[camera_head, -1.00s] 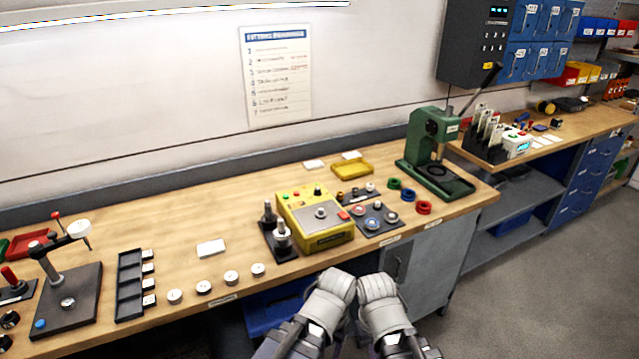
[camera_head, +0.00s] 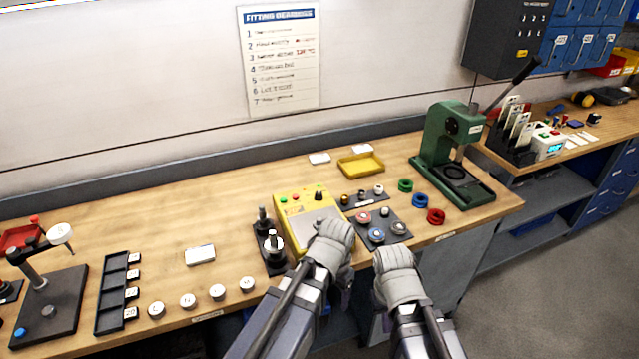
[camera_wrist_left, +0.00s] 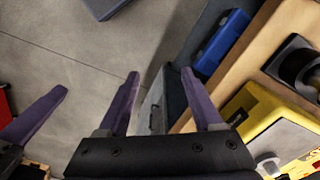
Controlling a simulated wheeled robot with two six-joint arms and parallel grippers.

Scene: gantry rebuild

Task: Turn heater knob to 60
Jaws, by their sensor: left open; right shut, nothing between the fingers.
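The heater looks to be the yellow box (camera_head: 291,213) on the bench, with red and green buttons, a grey top plate and a small black knob (camera_head: 318,191) at its back right. The knob's setting is too small to read. My left gripper (camera_head: 335,245) is in front of the box and hides its front right part. In the left wrist view its purple fingers (camera_wrist_left: 161,75) are apart with nothing between them, and the yellow box (camera_wrist_left: 248,104) is to their right. My right gripper (camera_head: 395,270) is shut and empty, before the bench edge to the right.
A dark stand with metal posts (camera_head: 266,235) is left of the box. A dark tray of round parts (camera_head: 395,222) is to its right. A green press (camera_head: 440,140) stands further right. Several white discs (camera_head: 188,300) line the front edge. A yellow tray (camera_head: 361,165) lies behind.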

